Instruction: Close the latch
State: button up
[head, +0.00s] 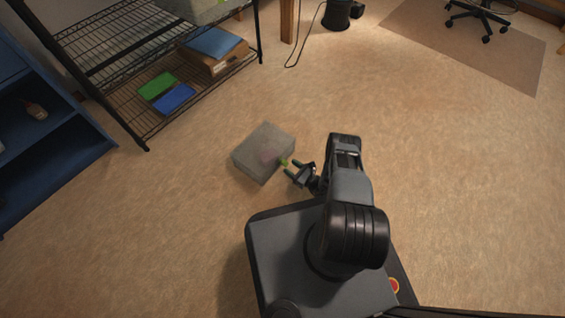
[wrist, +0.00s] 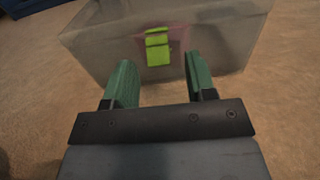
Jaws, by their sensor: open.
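A grey, box-like container (head: 263,152) sits on the floor just in front of my base. Its front face also shows in the wrist view (wrist: 215,45). A bright green latch (wrist: 158,48) is on that face, over a pinkish patch. In the head view the latch (head: 283,162) is a small green spot on the box's right side. My gripper (head: 290,168) has its green fingers apart and points at the latch. In the wrist view the gripper (wrist: 162,82) is open and empty, with the latch between and beyond the fingertips. Whether any finger touches the box, I cannot tell.
A black wire shelf (head: 130,60) stands at the upper left, holding a green (head: 157,85) and a blue flat item (head: 174,98). A blue cabinet (head: 60,150) is at the far left. An office chair (head: 482,18) is at the upper right. The floor around the box is clear.

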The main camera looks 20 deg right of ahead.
aim_at(284, 164)
jog(key=shift+x, duration=0.75)
jog(key=shift+w+a, duration=0.2)
jog(key=shift+w, duration=0.1)
jog(key=shift+a, duration=0.1)
